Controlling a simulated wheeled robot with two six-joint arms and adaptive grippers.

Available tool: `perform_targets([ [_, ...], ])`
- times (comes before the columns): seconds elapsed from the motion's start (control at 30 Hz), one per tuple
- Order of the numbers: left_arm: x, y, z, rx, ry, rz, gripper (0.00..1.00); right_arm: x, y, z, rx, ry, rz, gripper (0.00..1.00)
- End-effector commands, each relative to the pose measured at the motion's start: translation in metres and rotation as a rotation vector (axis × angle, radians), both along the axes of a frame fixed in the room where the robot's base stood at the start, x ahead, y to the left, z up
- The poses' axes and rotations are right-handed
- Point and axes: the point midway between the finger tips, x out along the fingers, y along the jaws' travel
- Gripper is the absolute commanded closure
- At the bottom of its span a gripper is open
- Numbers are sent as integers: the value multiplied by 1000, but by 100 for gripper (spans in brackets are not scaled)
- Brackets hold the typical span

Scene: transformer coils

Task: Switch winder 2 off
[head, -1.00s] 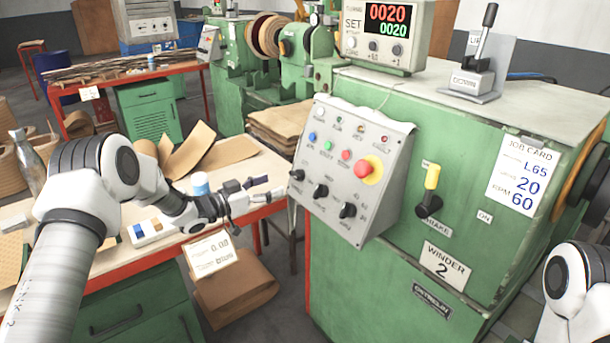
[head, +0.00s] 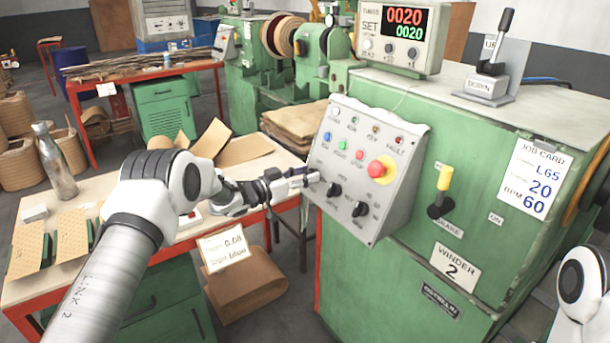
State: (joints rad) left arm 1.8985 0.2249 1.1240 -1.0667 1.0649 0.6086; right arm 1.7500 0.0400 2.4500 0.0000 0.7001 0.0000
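Winder 2 is the green machine with the "WINDER 2" label (head: 455,267). Its grey control panel (head: 345,225) carries small lamps, coloured buttons, a red mushroom button (head: 382,169) and a row of black rotary knobs. The middle knob (head: 333,189) and right knob (head: 360,208) show. My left gripper (head: 312,178) is at the panel's left edge, with its fingertips over the place of the leftmost knob and hiding it. I cannot tell whether the fingers touch or hold that knob. My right gripper is out of view; only part of my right arm shows.
A display (head: 402,35) on the machine reads 0020 in red and green. A yellow-handled brake lever (head: 444,178) sits right of the panel. A workbench (head: 115,190) with a steel bottle (head: 56,162) and boards lies left, under my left arm.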

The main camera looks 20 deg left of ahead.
Motion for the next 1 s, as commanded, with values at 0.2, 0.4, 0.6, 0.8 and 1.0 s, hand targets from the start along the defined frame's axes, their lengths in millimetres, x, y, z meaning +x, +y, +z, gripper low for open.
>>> perform_targets([
  [0.2,0,0,1,-5,3,3,92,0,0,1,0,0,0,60],
  [0.4,0,0,2,-42,30,21,92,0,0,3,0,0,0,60],
  [0.6,0,-1,3,-124,95,63,92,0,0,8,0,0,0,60],
  [0.8,0,-1,4,-248,191,127,92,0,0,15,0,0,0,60],
  [1.0,0,-1,5,-387,298,199,92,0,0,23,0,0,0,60],
])
